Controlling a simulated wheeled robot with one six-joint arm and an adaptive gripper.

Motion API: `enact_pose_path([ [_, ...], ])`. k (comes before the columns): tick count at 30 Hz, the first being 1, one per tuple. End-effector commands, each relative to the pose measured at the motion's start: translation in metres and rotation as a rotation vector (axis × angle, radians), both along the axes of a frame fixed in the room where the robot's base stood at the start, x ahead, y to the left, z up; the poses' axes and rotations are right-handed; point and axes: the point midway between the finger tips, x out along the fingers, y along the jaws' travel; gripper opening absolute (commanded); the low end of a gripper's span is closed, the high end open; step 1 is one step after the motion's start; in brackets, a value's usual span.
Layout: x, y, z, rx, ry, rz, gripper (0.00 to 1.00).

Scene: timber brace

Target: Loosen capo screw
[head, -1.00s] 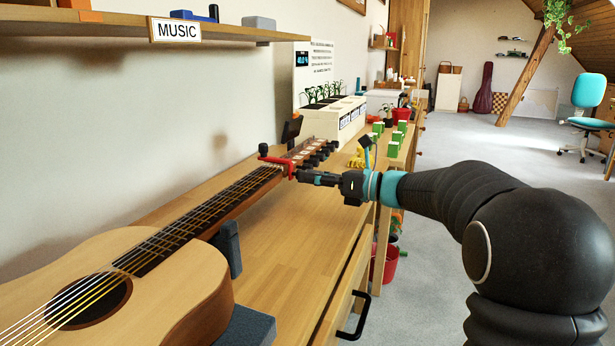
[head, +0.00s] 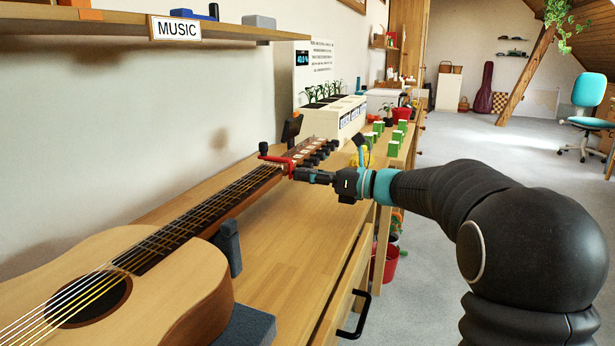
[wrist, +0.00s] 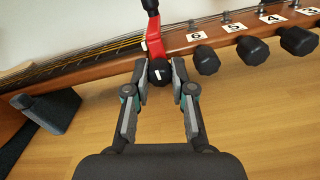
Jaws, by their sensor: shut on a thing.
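The acoustic guitar (head: 170,285) lies along the bench with its neck pointing away. A red capo (head: 277,159) sits across the neck near the headstock; in the wrist view the red capo (wrist: 154,42) reaches over the neck's edge. A black knob, the capo screw (wrist: 159,70), is at its near end. My gripper (head: 300,174) is at the capo from the right. In the wrist view my gripper (wrist: 160,82) has its two fingers shut on the screw knob, one on each side. The knob's lower part is partly hidden between the fingers.
Black tuning pegs (wrist: 252,50) with numbered labels stand close to the right of my gripper. A dark support block (wrist: 48,110) holds the neck at left. Green blocks (head: 392,147) and white planters (head: 335,118) stand farther along the bench. The bench top before the neck is clear.

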Motion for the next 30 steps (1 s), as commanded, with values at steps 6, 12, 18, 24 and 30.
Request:
enact_pose_path([
  [6,-0.0001,-0.0001,-0.0025,-0.039,-0.107,0.0,0.0],
  [12,0.0,-0.0002,-0.0034,-0.097,-0.269,-0.001,0.0],
  [18,0.0001,-0.0002,-0.0041,-0.163,-0.448,0.0,0.0],
  [24,0.0003,-0.0002,-0.0046,-0.228,-0.628,0.0,0.0],
  [30,0.0002,-0.0003,-0.0046,-0.293,-0.806,0.0,0.0],
])
